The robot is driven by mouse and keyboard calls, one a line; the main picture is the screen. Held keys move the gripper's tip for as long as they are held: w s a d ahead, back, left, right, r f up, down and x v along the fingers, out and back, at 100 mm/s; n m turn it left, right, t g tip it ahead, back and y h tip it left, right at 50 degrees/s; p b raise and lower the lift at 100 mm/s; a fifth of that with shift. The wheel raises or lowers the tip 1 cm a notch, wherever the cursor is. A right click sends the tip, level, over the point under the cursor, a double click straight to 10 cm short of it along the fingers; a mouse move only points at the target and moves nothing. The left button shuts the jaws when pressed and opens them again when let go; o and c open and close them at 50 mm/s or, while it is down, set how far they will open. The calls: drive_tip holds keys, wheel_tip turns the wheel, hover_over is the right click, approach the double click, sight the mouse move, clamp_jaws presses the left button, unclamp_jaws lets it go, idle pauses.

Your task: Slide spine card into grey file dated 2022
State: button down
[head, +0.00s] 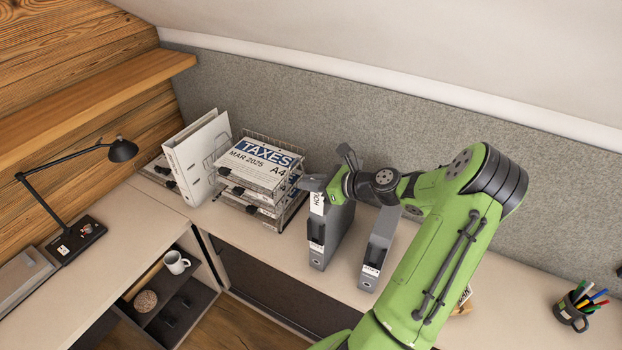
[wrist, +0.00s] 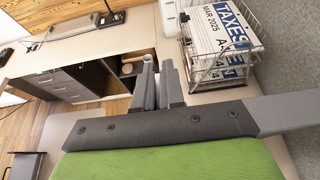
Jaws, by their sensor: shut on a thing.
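Two grey files stand upright on the desk. The left grey file (head: 332,238) has a dark spine label holder, and the right grey file (head: 377,252) has a white label low on its spine. Their dates are too small to read. My gripper (head: 319,186) is shut on the white spine card (head: 317,205), just above the front of the left file. The card hangs upright along that file's spine, with dark lettering partly visible. I cannot tell whether its lower end is inside the holder.
A wire tray (head: 262,198) with papers marked TAXES stands left of the files, with a white binder (head: 199,158) beyond it. A black lamp (head: 122,150) and a pen cup (head: 571,311) are farther off. The desk's right part is mostly clear.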

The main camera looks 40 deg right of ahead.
sight(311, 211)
drive_tip(key=shift+f+b, duration=1.65)
drive_tip(key=shift+f, duration=2.85)
drive_tip(key=c, duration=1.2)
unclamp_jaws()
drive_tip(key=shift+o, duration=0.2)
drive_tip(key=shift+r, duration=0.1)
wheel_tip(311, 211, up, 5)
drive_tip(key=p, duration=0.5)
drive_tip(key=shift+p, duration=0.3)
wheel_tip(311, 211, up, 2)
drive_tip(key=shift+r+p, duration=0.1)
drive_tip(key=shift+p, duration=0.5)
drive_tip(key=shift+r, duration=0.85)
